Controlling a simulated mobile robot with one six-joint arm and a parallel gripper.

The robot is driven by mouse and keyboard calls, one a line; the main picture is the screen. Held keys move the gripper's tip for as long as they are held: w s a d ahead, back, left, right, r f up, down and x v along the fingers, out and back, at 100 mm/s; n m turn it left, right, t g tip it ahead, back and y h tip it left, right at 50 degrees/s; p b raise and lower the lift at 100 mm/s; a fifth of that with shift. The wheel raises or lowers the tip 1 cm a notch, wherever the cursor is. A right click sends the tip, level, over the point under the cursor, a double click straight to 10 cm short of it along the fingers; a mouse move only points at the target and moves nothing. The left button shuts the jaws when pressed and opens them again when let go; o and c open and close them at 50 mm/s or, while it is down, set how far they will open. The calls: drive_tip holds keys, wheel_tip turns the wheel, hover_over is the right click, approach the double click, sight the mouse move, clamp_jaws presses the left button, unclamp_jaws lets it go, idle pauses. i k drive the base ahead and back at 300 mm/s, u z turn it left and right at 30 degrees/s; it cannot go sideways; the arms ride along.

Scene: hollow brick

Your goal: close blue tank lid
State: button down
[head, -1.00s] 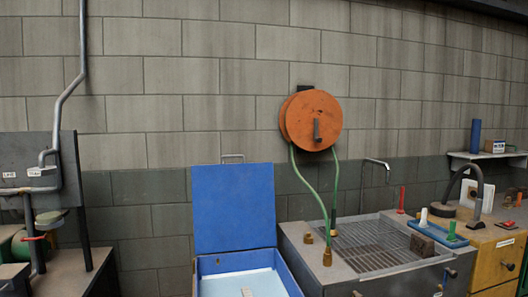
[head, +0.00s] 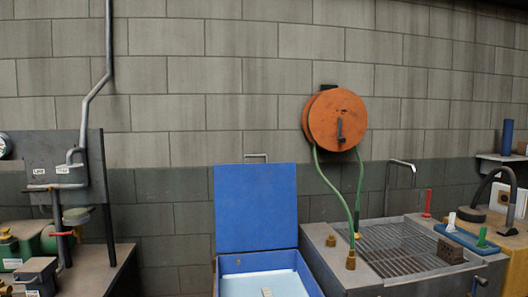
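The blue tank (head: 231,264) stands at the bottom centre of the head view, its lower part cut off by the frame. Its blue lid (head: 255,208) stands open, upright at the back of the tank against the wall. A thin metal handle (head: 256,155) sticks up above the lid's top edge. Inside the tank is a pale, light blue surface (head: 262,285) with a small light block (head: 267,292) at the bottom edge. My gripper is not in view.
Right of the tank stands a grey sink unit with a grating (head: 395,248). An orange hose reel (head: 337,119) hangs above, its green hoses running down to brass fittings. A bench (head: 90,270) with pipes and a grey panel stands at the left.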

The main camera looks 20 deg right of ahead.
sight(256, 204)
drive_tip(key=u, duration=0.35)
drive_tip(key=i, duration=1.05)
drive_tip(key=z, duration=0.35)
